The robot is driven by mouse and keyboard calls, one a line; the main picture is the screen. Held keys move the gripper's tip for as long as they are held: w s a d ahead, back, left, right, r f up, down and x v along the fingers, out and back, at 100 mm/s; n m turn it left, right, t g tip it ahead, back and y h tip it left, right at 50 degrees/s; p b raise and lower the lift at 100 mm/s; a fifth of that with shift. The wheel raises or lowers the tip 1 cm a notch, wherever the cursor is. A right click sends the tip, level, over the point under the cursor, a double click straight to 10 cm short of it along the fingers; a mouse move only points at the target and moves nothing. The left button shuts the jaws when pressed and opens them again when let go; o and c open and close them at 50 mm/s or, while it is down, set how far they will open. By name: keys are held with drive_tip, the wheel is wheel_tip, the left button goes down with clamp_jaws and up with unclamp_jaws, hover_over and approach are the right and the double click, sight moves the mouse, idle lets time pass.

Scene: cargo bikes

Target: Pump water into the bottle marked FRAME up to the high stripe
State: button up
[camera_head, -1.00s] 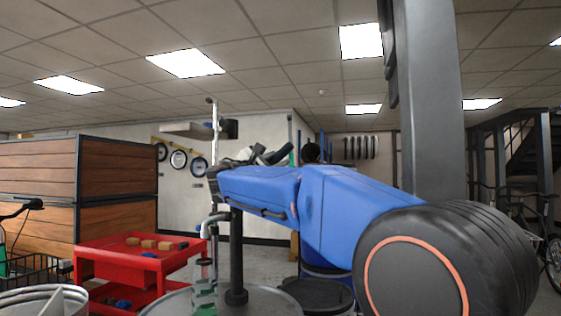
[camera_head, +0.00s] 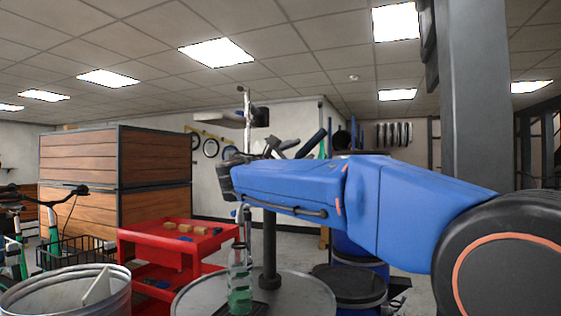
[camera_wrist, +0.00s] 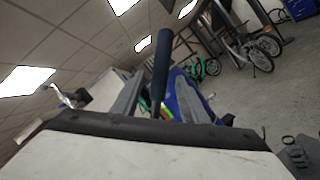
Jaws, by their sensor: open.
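A clear bottle (camera_head: 239,284) with green bands stands upright on a round grey tabletop (camera_head: 190,300), below a bent pipe. I cannot read its marking, pick out the high stripe or tell the water level. A black post (camera_head: 268,245) rises from the tabletop behind my arm. A dark slanted bar (camera_head: 312,143), which looks like the pump handle, sticks up beyond my wrist. My gripper (camera_head: 276,148) is open beside this bar, partly hidden by my blue arm. In the wrist view the dark bar (camera_wrist: 161,72) stands in front of the gripper; whether they touch I cannot tell.
A red cart (camera_head: 150,240) with small blocks stands left of the tabletop. A metal bin (camera_head: 70,290) is at the front left, wooden crates (camera_head: 80,165) behind. Blue barrels (camera_head: 350,285) stand right of the tabletop. Bikes (camera_wrist: 255,45) show in the wrist view.

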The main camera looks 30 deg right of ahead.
drive_tip(key=v, duration=1)
drive_tip(key=shift+d, duration=0.1)
